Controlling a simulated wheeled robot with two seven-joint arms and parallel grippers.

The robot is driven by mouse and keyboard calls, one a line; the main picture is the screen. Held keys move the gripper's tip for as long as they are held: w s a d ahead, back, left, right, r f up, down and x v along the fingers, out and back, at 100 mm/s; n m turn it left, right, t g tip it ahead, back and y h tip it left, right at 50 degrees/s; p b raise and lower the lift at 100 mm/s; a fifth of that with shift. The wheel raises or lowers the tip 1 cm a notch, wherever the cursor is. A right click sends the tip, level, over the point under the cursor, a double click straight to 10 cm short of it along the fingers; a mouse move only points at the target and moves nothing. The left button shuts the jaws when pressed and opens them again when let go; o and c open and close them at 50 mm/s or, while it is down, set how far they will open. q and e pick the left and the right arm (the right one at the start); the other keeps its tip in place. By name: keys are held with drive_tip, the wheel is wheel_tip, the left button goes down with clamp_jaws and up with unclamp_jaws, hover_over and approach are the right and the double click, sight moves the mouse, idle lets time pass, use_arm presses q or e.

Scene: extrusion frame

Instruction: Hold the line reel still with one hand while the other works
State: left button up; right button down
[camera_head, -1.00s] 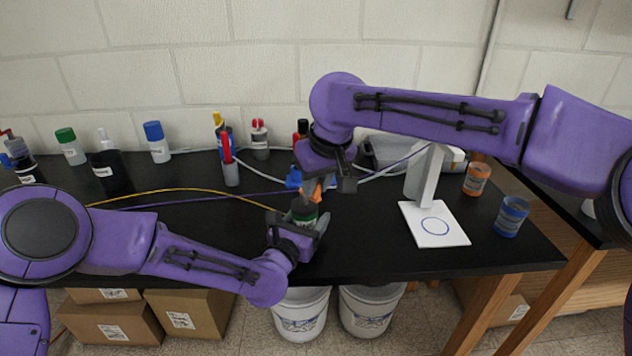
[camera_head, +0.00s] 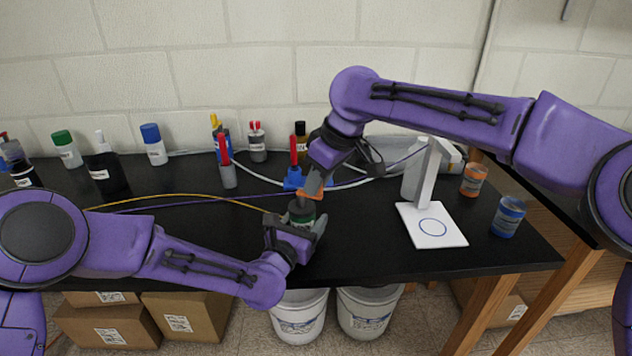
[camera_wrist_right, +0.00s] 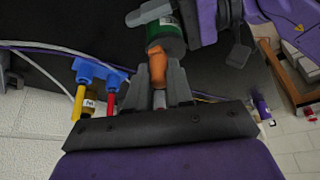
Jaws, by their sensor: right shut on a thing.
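The line reel looks like a dark green cylinder (camera_head: 299,214) with a pale band, upright near the table's front edge. It also shows in the right wrist view (camera_wrist_right: 166,36). My left gripper (camera_head: 300,228) has its fingers on both sides of it and appears shut on it. An orange piece (camera_wrist_right: 158,68) rises from the reel's top. My right gripper (camera_head: 309,190) comes down from above and is shut on this orange piece; its grey fingers flank it in the right wrist view (camera_wrist_right: 158,92). The fingers hide part of the piece.
A blue holder (camera_head: 293,181) with a red-topped tool stands just behind the reel. Several bottles line the wall at left. A white stand (camera_head: 432,226) and two cans, orange (camera_head: 474,181) and blue (camera_head: 508,217), stand at right. Yellow and purple cables cross the table.

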drive_tip(key=shift+w+d+n+g, duration=0.1)
drive_tip(key=shift+w+n+g, duration=0.3)
drive_tip(key=shift+n, duration=0.8)
drive_tip(key=shift+y, duration=0.3)
drive_tip(key=c, duration=1)
unclamp_jaws()
drive_tip(key=v, duration=1.2)
drive_tip(key=shift+w+r, duration=0.1)
